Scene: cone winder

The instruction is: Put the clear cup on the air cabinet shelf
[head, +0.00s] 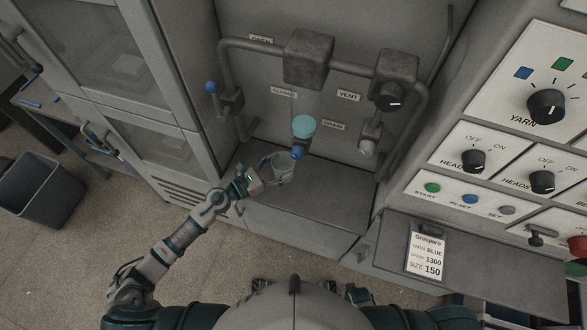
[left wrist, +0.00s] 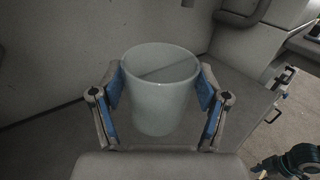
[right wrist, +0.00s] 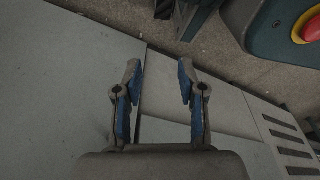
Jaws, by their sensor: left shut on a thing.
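The clear cup (left wrist: 160,92) is upright between the blue-padded fingers of my left gripper (left wrist: 160,98), which is shut on it. In the head view the cup (head: 282,170) is at or just above the grey air cabinet shelf (head: 325,195), near its left part, below the blue-tipped drain fitting. I cannot tell whether its base touches the shelf. My left gripper (head: 262,176) reaches in from the left front. My right gripper (right wrist: 154,95) shows only in its own wrist view, with fingers apart and nothing between them.
A pipe with a blue-knobbed valve (head: 212,87) stands left of the shelf. The control panel (head: 480,165) and a ledge with a card (head: 425,252) are on the right. The shelf's right part is clear.

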